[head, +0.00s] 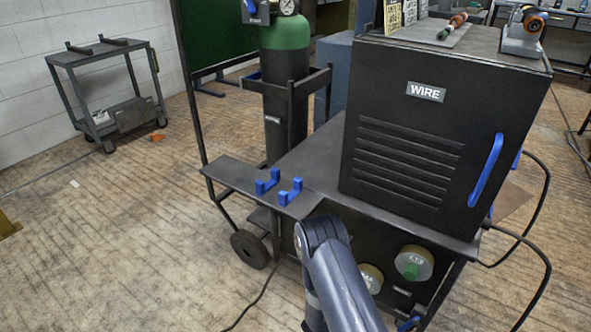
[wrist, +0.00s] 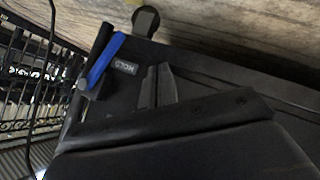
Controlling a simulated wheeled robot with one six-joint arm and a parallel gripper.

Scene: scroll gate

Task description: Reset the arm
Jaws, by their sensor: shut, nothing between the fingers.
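My gripper (wrist: 158,86) shows in the wrist view as two grey fingers close together, shut and empty. Past it are a dark panel, a small grey label (wrist: 125,67) and a blue bar handle (wrist: 101,61) to the left. I cannot tell how far the fingers are from that panel. In the head view my arm rises from the bottom edge in front of the cart, bent at a joint. My gripper is hidden in that view.
The cart carries a black cabinet (head: 400,130) marked WIRE with a blue handle (head: 486,170). Blue hooks (head: 279,186) stand on its side shelf (head: 238,177). A green-topped cylinder (head: 285,95) stands behind. A cable trails on the floor. Floor (head: 110,230) at left is mostly clear.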

